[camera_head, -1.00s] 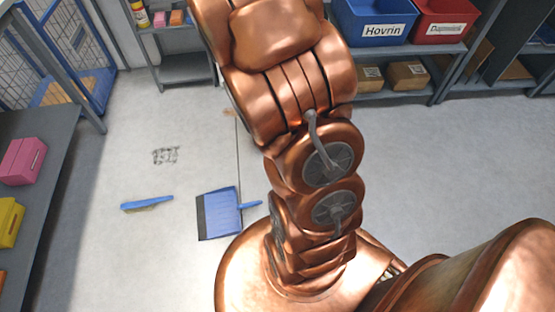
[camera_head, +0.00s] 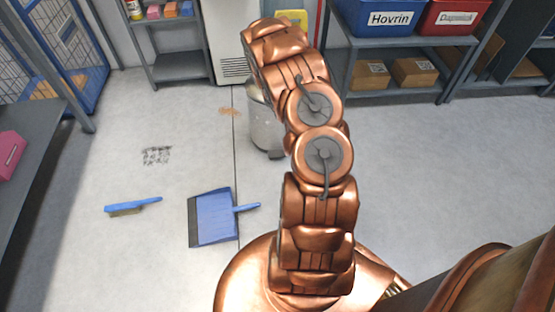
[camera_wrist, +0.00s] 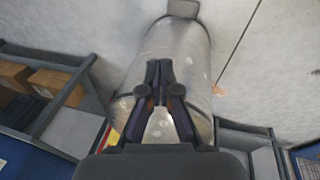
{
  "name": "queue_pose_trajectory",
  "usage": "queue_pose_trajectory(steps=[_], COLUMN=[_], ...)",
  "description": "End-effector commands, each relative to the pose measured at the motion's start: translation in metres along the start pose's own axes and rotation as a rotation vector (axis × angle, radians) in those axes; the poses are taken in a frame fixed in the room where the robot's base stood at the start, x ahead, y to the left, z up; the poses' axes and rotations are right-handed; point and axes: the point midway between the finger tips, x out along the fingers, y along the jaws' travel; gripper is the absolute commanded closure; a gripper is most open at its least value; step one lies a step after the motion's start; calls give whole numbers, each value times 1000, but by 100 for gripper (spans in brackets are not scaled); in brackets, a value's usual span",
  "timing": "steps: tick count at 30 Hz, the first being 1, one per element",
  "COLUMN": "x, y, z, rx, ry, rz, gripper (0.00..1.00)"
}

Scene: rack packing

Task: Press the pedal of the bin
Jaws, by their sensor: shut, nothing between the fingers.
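The bin (camera_head: 266,125) is a silver metal cylinder standing on the floor beyond my arm, which hides its right part in the head view. In the wrist view the bin (camera_wrist: 178,55) fills the middle, seen from close above. Its dark pedal (camera_wrist: 183,8) juts from the base at the top of the wrist view. My gripper (camera_wrist: 158,66) is shut and empty, with its dark fingers over the bin's body and apart from the pedal in the picture. The head view does not show the gripper, which is behind my arm.
A blue dustpan (camera_head: 212,218) and a blue brush (camera_head: 133,206) lie on the floor at left. A shelf with blue (camera_head: 376,16) and red (camera_head: 446,16) crates stands at the back right. A grey table (camera_head: 35,165) is at the left edge. Floor right of my arm is clear.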

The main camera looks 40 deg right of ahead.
Motion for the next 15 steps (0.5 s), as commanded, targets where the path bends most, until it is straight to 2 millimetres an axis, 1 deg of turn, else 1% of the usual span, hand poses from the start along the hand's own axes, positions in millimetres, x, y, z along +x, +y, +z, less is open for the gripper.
queue_pose_trajectory(steps=[1,3,5,6,8,9,11,12,15], x=[34,67,94,112,137,154,176,190,220], y=[-3,-7,-10,-14,-17,-21,-26,-29,-37], z=[2,2,1,1,1,2,1,2,4], rx=[8,19,30,38,50,58,70,78,99], ry=[0,7,16,22,33,38,50,56,68], rz=[-12,-30,-47,-60,-78,-92,-110,-123,-151], gripper=[100,100,100,100,100,100,100,100,100])
